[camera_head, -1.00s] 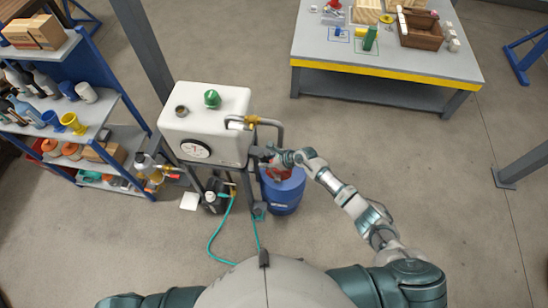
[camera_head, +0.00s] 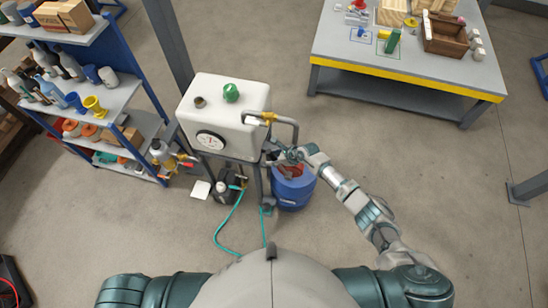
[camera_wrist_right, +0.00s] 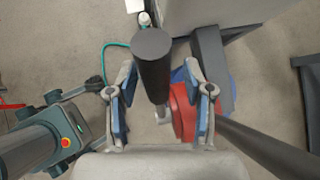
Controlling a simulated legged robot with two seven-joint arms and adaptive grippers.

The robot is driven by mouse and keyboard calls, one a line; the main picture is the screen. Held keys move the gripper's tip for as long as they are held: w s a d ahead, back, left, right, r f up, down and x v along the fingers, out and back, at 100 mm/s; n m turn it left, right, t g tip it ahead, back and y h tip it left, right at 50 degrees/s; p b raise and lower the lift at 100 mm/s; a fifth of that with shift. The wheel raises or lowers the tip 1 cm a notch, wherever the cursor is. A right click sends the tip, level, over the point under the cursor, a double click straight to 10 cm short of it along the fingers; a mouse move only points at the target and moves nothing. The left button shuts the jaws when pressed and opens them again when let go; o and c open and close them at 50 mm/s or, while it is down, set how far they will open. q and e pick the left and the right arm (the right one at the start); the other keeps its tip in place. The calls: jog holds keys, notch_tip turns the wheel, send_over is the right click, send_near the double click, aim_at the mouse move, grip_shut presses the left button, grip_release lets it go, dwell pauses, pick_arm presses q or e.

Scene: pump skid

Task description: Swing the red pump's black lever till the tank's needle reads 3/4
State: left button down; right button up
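The white tank (camera_head: 225,110) stands left of centre in the head view. Its round dial (camera_head: 210,140) faces me; the needle is too small to read surely. The red pump (camera_head: 292,170) sits on a blue drum (camera_head: 293,192), partly hidden by my right gripper (camera_head: 284,155). In the right wrist view, the black lever (camera_wrist_right: 153,68) rises between the two fingers of my right gripper (camera_wrist_right: 164,95), with its round end towards the camera. The fingers are apart, with gaps beside the lever. The red pump body (camera_wrist_right: 183,112) shows behind the right finger. My left gripper is out of view.
A bent pipe with a yellow valve (camera_head: 268,117) comes off the tank's right side. A teal hose (camera_head: 226,222) lies on the floor. A shelf rack (camera_head: 110,105) stands left, a grey workbench (camera_head: 420,65) at the back right. The floor on the right is open.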

jog(key=v, duration=1.2)
jog(key=shift+w, duration=0.15)
jog(key=shift+f, duration=0.1)
dwell(0.6)
